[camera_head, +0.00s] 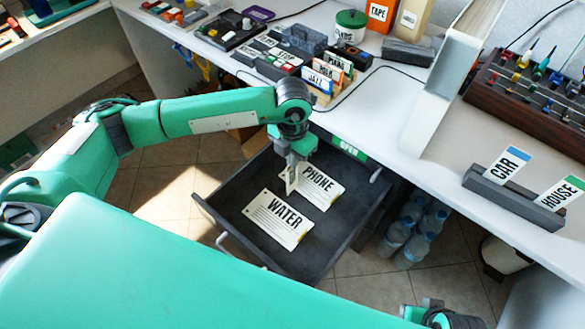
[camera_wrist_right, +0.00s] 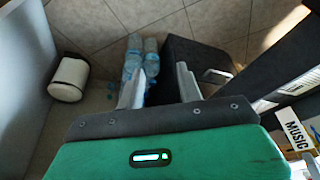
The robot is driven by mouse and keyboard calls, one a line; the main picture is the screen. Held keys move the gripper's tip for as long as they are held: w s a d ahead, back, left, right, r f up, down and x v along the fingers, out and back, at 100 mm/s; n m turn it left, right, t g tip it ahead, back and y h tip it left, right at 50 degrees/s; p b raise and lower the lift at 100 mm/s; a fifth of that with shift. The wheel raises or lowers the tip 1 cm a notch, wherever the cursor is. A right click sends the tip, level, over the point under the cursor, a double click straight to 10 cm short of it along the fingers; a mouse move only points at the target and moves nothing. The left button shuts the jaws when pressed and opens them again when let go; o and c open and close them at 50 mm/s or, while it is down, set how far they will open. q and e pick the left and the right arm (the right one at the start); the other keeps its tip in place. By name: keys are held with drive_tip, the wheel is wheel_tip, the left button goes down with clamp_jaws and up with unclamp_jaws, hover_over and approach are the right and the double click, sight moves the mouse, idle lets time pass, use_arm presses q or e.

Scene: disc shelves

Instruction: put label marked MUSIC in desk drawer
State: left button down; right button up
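The dark desk drawer (camera_head: 345,235) is pulled open. Inside it lie two white cards, PHONE (camera_head: 320,185) and WATER (camera_head: 275,219). My left gripper (camera_head: 291,178) points down into the drawer beside the PHONE card; its pale fingertips are too small to read their gap, and I cannot tell whether it holds a card. The MUSIC label (camera_wrist_right: 294,130), white with black letters, shows at the right edge of the right wrist view; I cannot make out its lettering in the head view. My right gripper (camera_wrist_right: 160,88) is open and empty, its pale fingers apart.
A card rack (camera_head: 322,82) and a block tray stand on the desk (camera_head: 385,125). A grey holder (camera_head: 510,200) with CAR and HOUSE cards is at right. Water bottles (camera_head: 415,235) stand on the floor beside the drawer. A white bin (camera_wrist_right: 70,78) is nearby.

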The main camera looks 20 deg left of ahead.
sight(292, 177)
use_arm(q)
wheel_tip(292, 177, down, 4)
drive_tip(key=shift+f, duration=0.25)
use_arm(e)
drive_tip(key=shift+r, duration=0.5)
use_arm(q)
drive_tip(key=shift+f+b, duration=0.2)
drive_tip(key=shift+b, duration=0.1)
use_arm(e)
drive_tip(key=shift+s, duration=0.1)
use_arm(q)
drive_tip(key=c, duration=1.7)
unclamp_jaws()
use_arm(e)
drive_tip(key=shift+r, duration=0.15)
use_arm(q)
drive_tip(key=shift+r, duration=0.1)
